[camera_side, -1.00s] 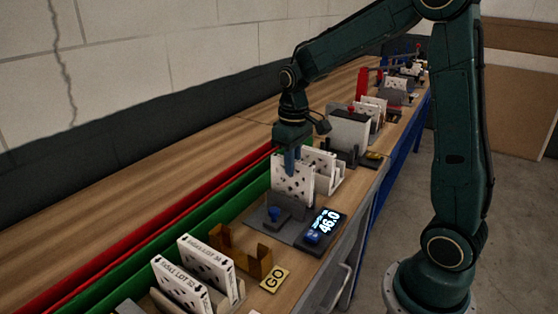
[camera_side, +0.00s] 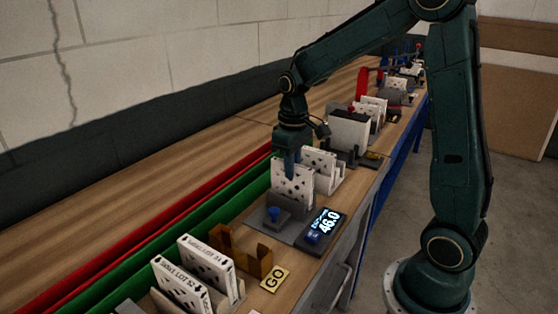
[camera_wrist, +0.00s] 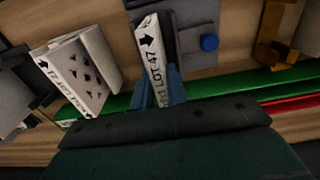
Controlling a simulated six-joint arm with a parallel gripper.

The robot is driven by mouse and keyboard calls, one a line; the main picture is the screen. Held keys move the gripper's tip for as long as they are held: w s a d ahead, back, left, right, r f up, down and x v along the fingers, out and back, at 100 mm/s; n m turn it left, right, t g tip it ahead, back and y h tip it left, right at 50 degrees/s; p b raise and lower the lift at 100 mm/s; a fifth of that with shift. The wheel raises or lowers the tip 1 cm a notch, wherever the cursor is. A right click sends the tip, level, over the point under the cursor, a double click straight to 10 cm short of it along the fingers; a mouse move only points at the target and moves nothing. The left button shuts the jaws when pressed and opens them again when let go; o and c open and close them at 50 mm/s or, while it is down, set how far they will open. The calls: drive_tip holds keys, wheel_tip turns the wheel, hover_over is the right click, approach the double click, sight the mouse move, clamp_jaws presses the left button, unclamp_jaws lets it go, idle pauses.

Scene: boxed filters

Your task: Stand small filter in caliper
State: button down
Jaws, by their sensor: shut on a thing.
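My gripper (camera_side: 290,162) points down and is shut on a small white boxed filter (camera_side: 291,188) with dark marks on its face. The filter is upright, at the back of the grey caliper (camera_side: 281,225), which has a blue knob and a display reading 46.0. In the wrist view the held filter (camera_wrist: 154,62) shows its printed edge with an arrow and lot text, between the blue fingers (camera_wrist: 158,92). It stands close over the caliper's grey plate (camera_wrist: 196,15). Whether its bottom touches the plate I cannot tell.
More white filters (camera_side: 322,165) stand in a holder just behind; they also show in the wrist view (camera_wrist: 85,70). In front are a brown bracket (camera_side: 240,252), a yellow GO sign (camera_side: 274,279) and two filters (camera_side: 207,262) in a rack. Green and red rails (camera_side: 150,228) run alongside.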

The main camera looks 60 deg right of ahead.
drive_tip(key=shift+f, duration=0.95)
drive_tip(key=c, duration=1.3)
unclamp_jaws()
drive_tip(key=shift+r, duration=0.1)
wheel_tip(320, 180, up, 14)
drive_tip(key=shift+f, duration=0.15)
